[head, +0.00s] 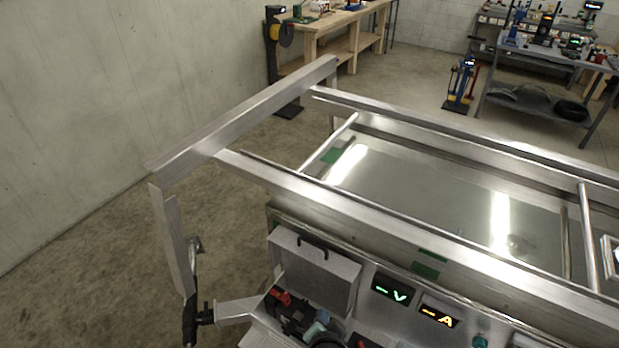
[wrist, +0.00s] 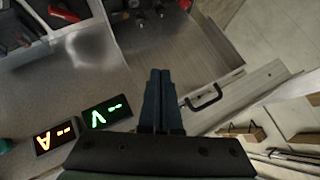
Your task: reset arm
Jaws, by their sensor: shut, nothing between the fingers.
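My gripper (wrist: 160,75) shows in the wrist view, its two dark fingers together with nothing between them. It is over a grey metal surface, between the lit displays and a black handle (wrist: 204,98) on a grey metal panel. I do not see my gripper or arm in the head view.
An aluminium trailer frame (head: 350,205) crosses the head view. In front of it are an open grey box (head: 312,272) with tools, a green V display (head: 393,290) and an orange A display (head: 439,310). Benches stand behind; floor at left (head: 90,260) is clear.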

